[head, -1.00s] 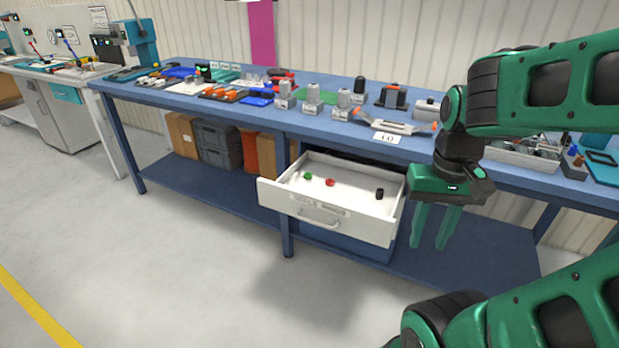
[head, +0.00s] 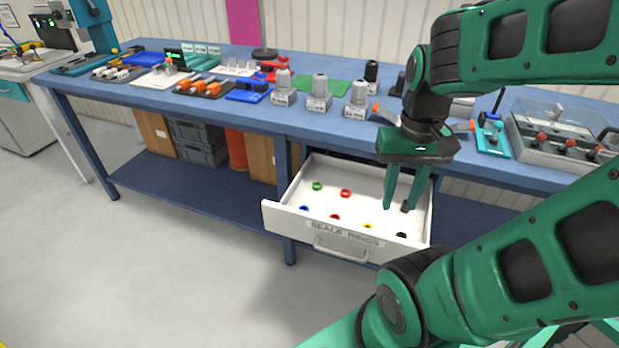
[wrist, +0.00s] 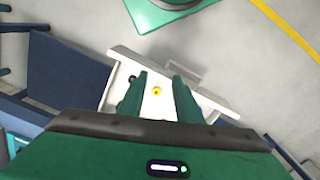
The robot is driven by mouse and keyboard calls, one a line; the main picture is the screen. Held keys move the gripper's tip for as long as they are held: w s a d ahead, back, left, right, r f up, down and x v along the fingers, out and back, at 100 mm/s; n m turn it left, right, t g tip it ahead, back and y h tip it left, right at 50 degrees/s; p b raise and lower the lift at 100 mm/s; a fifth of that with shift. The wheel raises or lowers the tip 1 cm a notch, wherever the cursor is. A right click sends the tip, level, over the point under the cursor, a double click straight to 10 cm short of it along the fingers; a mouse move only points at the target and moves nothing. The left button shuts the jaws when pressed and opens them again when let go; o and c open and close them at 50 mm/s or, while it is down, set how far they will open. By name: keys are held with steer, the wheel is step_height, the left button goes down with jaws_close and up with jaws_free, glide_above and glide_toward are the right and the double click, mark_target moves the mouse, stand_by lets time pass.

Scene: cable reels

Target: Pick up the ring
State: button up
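The open white drawer (head: 282,216) holds several small rings. A green ring (head: 317,186) and a red ring (head: 345,193) lie toward its back. A blue ring (head: 304,208), a second red ring (head: 335,217), a yellow ring (head: 367,226) and a black piece (head: 401,235) lie nearer the front. My gripper (head: 397,208) is open and empty, pointing down over the drawer's right part. In the wrist view the yellow ring (wrist: 156,91) shows between my fingers (wrist: 161,84), below them. A dark piece partly shows behind a finger in the head view.
The blue workbench (head: 232,111) above the drawer carries several fixtures and grey-capped units (head: 319,91). A clear-lidded box (head: 560,132) stands at its right. Grey crates (head: 195,140) sit on the lower shelf. The floor in front is clear.

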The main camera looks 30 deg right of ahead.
steer(key=shift+w+a, duration=0.2)
steer(key=shift+w, duration=0.45)
steer(key=o, duration=0.5)
steer(key=shift+s+r, duration=0.1)
steer(key=shift+s, duration=0.15)
steer(key=w+d+f+n+t, duration=0.1)
steer(key=w+f+t, duration=0.1)
steer(key=w+f, duration=0.5)
steer(key=w+d+f+n+t, duration=0.2)
steer(key=w+f, duration=0.5)
steer(key=w, duration=0.7)
steer(key=w+d+f+n+t+h, duration=0.1)
steer(key=w+d+f+n+t, duration=0.1)
steer(key=w+f, duration=0.5)
steer(key=shift+w+f, duration=0.2)
steer(key=shift+w, duration=0.9)
steer(key=shift+w+f, duration=0.2)
steer(key=shift+w, duration=0.9)
steer(key=shift+w+a+x, duration=0.1)
steer(key=shift+a+x, duration=0.05)
steer(key=shift+x, duration=1.15)
steer(key=shift+w+a+x, duration=0.1)
steer(key=shift+a+x, duration=0.05)
steer(key=shift+x, duration=1.2)
